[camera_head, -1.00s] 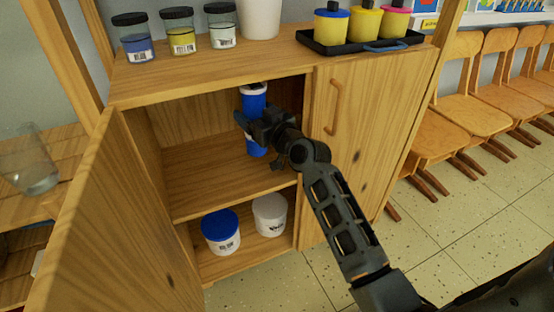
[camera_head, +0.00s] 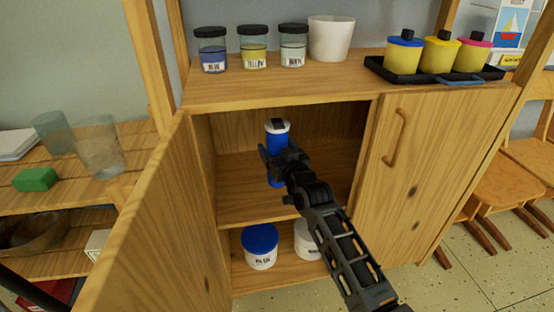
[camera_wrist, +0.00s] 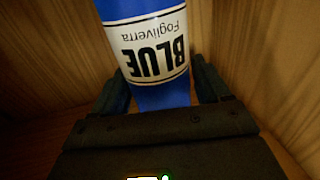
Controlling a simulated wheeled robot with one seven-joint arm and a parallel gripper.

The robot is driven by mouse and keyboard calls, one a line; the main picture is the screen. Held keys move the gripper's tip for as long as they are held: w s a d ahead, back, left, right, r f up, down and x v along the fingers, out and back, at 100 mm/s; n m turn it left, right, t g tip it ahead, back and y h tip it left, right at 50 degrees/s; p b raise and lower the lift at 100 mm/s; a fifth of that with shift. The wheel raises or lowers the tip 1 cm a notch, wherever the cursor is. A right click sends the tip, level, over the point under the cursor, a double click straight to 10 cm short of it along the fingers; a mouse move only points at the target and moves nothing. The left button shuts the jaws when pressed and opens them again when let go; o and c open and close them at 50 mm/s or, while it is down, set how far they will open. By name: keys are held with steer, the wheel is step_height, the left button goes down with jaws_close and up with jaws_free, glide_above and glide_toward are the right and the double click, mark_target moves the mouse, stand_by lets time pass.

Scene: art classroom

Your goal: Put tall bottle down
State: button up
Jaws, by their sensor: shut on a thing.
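The tall bottle (camera_head: 277,129) is blue with a white top, and stands about upright inside the open cabinet, above its middle shelf (camera_head: 243,198). My gripper (camera_head: 277,160) is shut on it and covers its middle in the head view. In the wrist view the bottle (camera_wrist: 150,45) shows a white label reading "BLUE", upside down, between the two fingers (camera_wrist: 160,97). I cannot tell whether the bottle's base touches the shelf.
The open left door (camera_head: 155,225) and closed right door (camera_head: 430,180) flank the opening. Below are a blue-lidded tub (camera_head: 260,246) and a white tub (camera_head: 306,240). Jars (camera_head: 252,48), a white pot (camera_head: 331,38) and a black tray (camera_head: 400,76) of yellow bottles stand on top.

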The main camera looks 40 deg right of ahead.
steer(key=shift+w+f+b, duration=0.1)
steer(key=shift+f+b, duration=0.95)
steer(key=shift+f, duration=0.95)
steer(key=shift+f, duration=0.1)
steer(key=o, duration=1.6)
steer(key=shift+c, duration=0.2)
